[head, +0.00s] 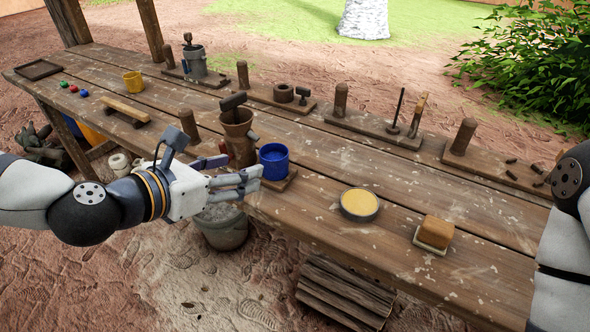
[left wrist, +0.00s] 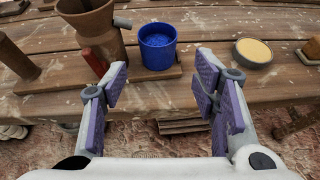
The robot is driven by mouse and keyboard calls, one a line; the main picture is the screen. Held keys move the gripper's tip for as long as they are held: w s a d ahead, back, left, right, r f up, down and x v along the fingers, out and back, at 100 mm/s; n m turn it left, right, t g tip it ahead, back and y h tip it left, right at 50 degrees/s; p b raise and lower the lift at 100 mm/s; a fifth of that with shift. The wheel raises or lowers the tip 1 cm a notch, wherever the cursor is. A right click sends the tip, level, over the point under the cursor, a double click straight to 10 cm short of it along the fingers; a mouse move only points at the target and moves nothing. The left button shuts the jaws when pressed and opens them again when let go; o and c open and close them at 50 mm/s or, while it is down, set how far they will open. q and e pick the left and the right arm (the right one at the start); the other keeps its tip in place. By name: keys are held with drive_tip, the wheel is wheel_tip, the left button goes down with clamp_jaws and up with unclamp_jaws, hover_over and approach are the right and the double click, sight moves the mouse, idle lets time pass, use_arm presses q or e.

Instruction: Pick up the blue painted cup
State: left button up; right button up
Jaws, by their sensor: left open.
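The blue painted cup (head: 274,161) stands upright on a small wooden board (head: 283,182) near the front edge of the workbench. In the left wrist view the cup (left wrist: 158,46) sits beyond the fingers, roughly centred between them. My left gripper (head: 250,180) is open and empty, at the bench's front edge just left of the cup. Its purple-padded fingers also show in the left wrist view (left wrist: 160,88), apart from the cup. On my right side only arm links show, at the right edge of the head view; the right gripper is out of view.
A brown funnel-shaped vessel (head: 238,138) stands close left of the cup. A round dish of yellow material (head: 359,204) and a brown block (head: 435,231) lie to the right. Wooden posts and tools line the back. A bucket (head: 221,227) stands below the front edge.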

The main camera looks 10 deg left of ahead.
sight(272, 153)
use_arm(q)
drive_tip(key=shift+n, duration=0.4)
drive_tip(key=b+x, duration=0.2)
drive_tip(key=x, duration=0.1)
drive_tip(key=b+x, duration=0.1)
drive_tip(key=shift+w+a+f, duration=0.2)
drive_tip(key=shift+w+f, duration=0.05)
drive_tip(key=shift+f, duration=0.15)
drive_tip(key=x, duration=0.5)
drive_tip(key=r+b+x, duration=0.1)
drive_tip(key=x, duration=0.1)
drive_tip(key=shift+w+d, duration=0.3)
drive_tip(key=shift+r, duration=0.1)
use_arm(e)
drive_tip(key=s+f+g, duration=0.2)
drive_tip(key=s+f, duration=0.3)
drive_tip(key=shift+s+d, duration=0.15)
use_arm(q)
drive_tip(key=c, duration=0.9)
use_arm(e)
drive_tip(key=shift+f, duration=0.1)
use_arm(q)
drive_tip(key=shift+r, duration=0.1)
